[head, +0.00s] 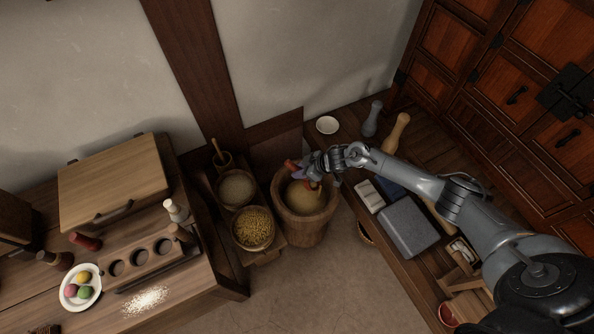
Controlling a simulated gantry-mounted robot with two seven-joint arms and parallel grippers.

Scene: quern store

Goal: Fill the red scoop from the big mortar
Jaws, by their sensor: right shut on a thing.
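The big mortar (304,229) is a wide wooden vessel standing on the floor between the two tables. Yellowish grain or meal (301,199) shows inside it. My right gripper (307,176) is over the far part of the mortar's mouth, shut on the red scoop (313,186). My left gripper is not in view.
Two round containers, one of pale grain (236,189) and one of yellow pieces (253,229), stand close left of the mortar. A grey stone block (408,228), a white bowl (327,125) and a wooden pestle (396,132) are on the right. The floor in front is clear.

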